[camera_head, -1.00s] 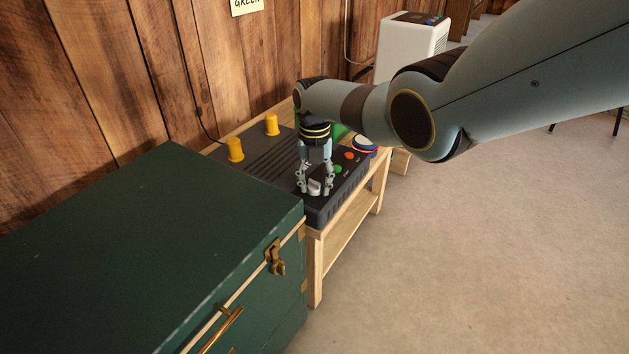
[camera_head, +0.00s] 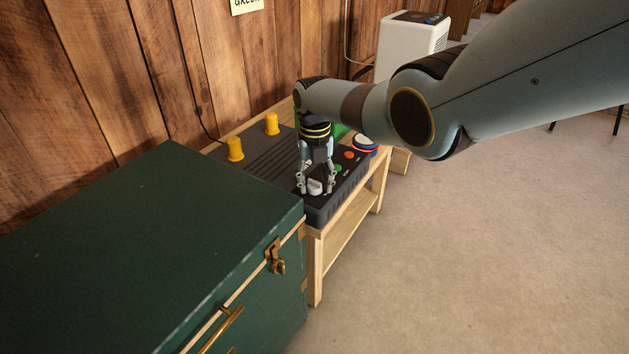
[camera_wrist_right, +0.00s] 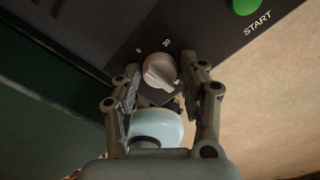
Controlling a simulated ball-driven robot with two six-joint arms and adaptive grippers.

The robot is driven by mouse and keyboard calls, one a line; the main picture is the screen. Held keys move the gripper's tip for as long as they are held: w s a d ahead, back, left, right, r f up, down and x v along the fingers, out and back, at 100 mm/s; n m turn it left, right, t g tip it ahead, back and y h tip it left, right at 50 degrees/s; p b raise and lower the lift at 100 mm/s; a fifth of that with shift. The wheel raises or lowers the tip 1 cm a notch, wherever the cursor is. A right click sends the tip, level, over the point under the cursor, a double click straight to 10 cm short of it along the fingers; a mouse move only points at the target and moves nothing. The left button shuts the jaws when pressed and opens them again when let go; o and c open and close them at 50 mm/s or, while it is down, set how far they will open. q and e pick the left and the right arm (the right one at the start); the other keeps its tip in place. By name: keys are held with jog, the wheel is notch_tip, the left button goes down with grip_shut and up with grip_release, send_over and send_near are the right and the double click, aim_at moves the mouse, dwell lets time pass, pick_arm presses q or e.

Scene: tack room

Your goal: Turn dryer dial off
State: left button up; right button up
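The dryer (camera_head: 262,158) is a dark ribbed box on a wooden bench, with two yellow posts at its back. Its pale grey dial (camera_wrist_right: 159,70) lies near the front corner, with the marks 0 and 30 beside it in the right wrist view; it also shows in the head view (camera_head: 315,187). I cannot tell clearly which mark it points at. My right gripper (camera_head: 316,189) points down over the dial. Its open fingers (camera_wrist_right: 165,78) stand on either side of the dial, with gaps showing. My left gripper is not in view.
A green START button (camera_wrist_right: 246,6) sits on the same panel, and an orange button (camera_head: 349,155) is farther along. A large green trunk (camera_head: 130,240) stands close on the left. A white appliance (camera_head: 405,45) stands behind. The floor at right is clear.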

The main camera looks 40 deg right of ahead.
aim_at(315, 181)
jog(key=shift+o, duration=1.2)
jog(key=shift+r, duration=0.1)
notch_tip(315, 181, up, 12)
